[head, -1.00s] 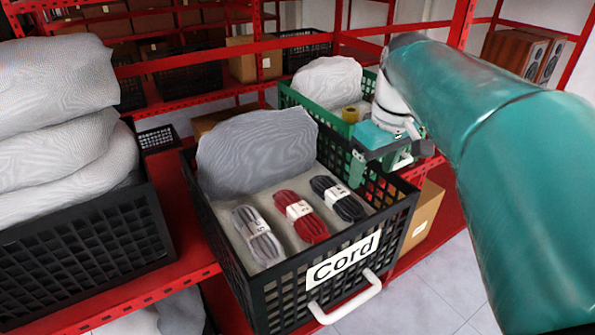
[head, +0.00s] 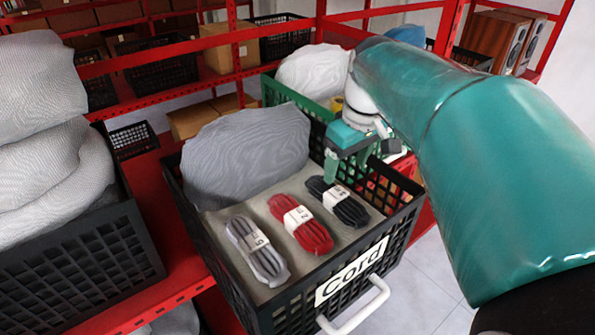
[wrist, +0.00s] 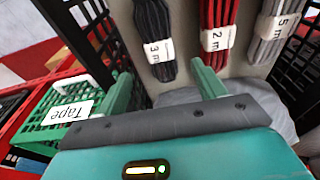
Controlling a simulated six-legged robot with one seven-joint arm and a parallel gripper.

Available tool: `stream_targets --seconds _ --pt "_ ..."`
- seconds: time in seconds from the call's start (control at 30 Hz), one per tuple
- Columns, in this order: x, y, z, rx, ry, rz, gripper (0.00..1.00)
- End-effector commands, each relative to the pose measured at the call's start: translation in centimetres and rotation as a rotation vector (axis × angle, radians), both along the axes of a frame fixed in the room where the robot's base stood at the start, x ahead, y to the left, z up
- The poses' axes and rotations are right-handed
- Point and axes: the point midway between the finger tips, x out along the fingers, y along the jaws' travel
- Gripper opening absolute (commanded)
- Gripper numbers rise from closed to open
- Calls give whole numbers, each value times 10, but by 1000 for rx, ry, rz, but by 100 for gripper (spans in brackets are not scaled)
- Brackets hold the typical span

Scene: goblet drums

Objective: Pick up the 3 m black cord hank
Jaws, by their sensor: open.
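The 3 m black cord hank (head: 338,202) lies with a white paper band on the pale liner of the black crate labelled Cord (head: 405,238), the rightmost of three hanks. The wrist view shows the black hank (wrist: 152,22) with its band reading "3 m". My gripper (head: 348,170) is open and empty, above the crate just beyond the black hank. In the wrist view the fingers of my gripper (wrist: 162,82) point towards the hanks, with the black hank ahead between them and touching neither as far as I can see.
A red hank (head: 300,224) marked 2 and a grey hank (head: 257,250) marked 5 lie left of the black one. A grey bag (head: 245,155) fills the crate's back. A green crate (wrist: 70,112) labelled Tape stands beside it. Red shelf posts surround the crates.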

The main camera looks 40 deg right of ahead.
Motion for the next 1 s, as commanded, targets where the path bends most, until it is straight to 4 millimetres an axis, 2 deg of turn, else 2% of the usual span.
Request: stream_targets --seconds 0.1,0.2,0.47,0.7,1.0 --pt "3 1 -26 3 6 1 69" --pt "5 1 -40 3 4 1 69" --pt "11 0 -62 2 4 1 69" --pt "19 -1 -96 2 4 0 69" --pt "21 -1 -101 1 2 1 69"
